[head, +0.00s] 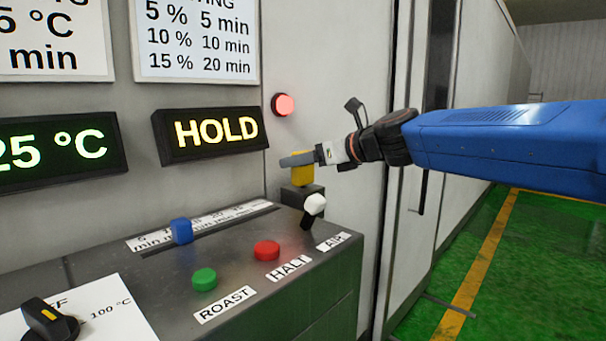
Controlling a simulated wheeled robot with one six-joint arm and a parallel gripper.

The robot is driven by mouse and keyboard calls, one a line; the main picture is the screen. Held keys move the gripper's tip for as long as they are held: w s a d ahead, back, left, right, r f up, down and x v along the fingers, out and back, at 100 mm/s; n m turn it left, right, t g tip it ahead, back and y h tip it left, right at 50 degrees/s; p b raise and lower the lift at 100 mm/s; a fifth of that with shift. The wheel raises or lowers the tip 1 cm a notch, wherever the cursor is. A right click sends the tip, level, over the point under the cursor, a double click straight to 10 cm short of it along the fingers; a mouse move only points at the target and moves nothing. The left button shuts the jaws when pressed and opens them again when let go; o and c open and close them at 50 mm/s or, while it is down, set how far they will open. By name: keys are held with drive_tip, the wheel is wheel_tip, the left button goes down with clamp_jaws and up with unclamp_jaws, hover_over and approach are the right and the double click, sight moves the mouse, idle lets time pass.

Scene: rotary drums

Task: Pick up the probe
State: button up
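A yellow block (301,176), which looks like the handle of the probe, stands upright in a small dark holder (292,196) at the back right corner of the control console. My gripper (297,160) reaches in from the right, level, with its grey fingers at the top of the yellow block. The near finger covers part of the block. I cannot tell whether the fingers are closed on it or only around it. The lower part of the probe is hidden in the holder.
A white-knobbed lever (315,205) marked AIR stands just in front of the holder. The console (230,265) carries a red button (267,250), a green button (204,279) and a blue slider (181,230). A HOLD display (208,133) and a lit red lamp (283,104) are on the wall behind.

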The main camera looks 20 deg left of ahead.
drive_tip(key=shift+w+a+f, duration=0.1)
drive_tip(key=shift+a, duration=0.2)
drive_tip(key=c, duration=1.3)
